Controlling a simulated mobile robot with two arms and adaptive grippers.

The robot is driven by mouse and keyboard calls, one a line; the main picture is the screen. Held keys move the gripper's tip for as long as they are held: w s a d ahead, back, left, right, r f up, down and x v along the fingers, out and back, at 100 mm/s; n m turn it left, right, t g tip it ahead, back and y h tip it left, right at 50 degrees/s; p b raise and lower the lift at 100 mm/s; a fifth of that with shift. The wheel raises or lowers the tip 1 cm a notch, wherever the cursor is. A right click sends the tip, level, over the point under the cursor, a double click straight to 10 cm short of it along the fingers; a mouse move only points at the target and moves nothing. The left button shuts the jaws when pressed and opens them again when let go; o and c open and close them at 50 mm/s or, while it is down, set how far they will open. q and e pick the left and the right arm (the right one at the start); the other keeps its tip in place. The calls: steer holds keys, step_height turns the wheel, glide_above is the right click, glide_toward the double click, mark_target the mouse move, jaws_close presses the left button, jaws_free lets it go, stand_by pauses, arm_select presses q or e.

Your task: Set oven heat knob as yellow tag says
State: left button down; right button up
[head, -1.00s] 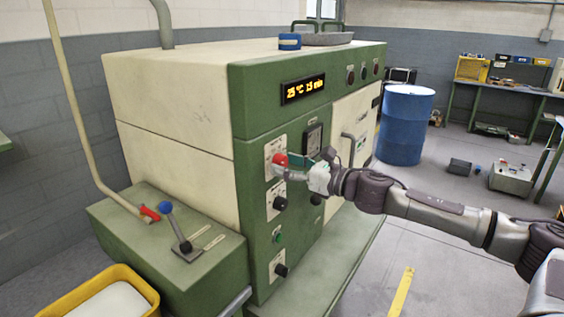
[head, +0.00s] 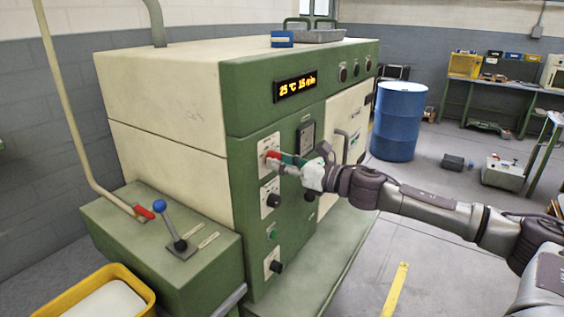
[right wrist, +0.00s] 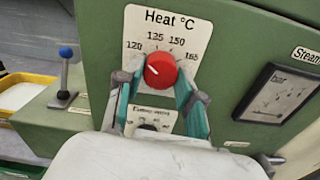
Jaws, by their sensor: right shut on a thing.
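The red heat knob (right wrist: 161,70) sits on a white plate marked "Heat °C" (right wrist: 170,20), with 120, 135, 150 and 165 around it. Its white mark points up and left, towards 120. My right gripper (right wrist: 160,88) is shut on the knob, with one green finger on each side. In the head view the same knob (head: 271,156) is partly behind the fingers, on the front of the green and cream oven (head: 235,150). The oven display (head: 296,88) seems to read 25 °C 15 min. I see no yellow tag. My left gripper is out of view.
A black knob (head: 272,200) is just below, and a "Steam" gauge (right wrist: 276,93) is to the right. A blue-handled lever (head: 170,225) stands on the green box at left. A blue drum (head: 398,120) stands behind my right arm.

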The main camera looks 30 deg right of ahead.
steer(key=m+p, duration=0.4)
steer(key=m, duration=0.7)
steer(key=m+p, duration=0.4)
steer(key=m, duration=0.7)
steer(key=shift+a+r+m+p, duration=0.1)
steer(key=shift+r+m+p, duration=0.1)
steer(key=shift+m+p, duration=0.15)
steer(key=shift+m, duration=0.25)
steer(key=o, duration=1.1)
steer(key=shift+f, duration=0.1)
steer(key=shift+o, duration=0.2)
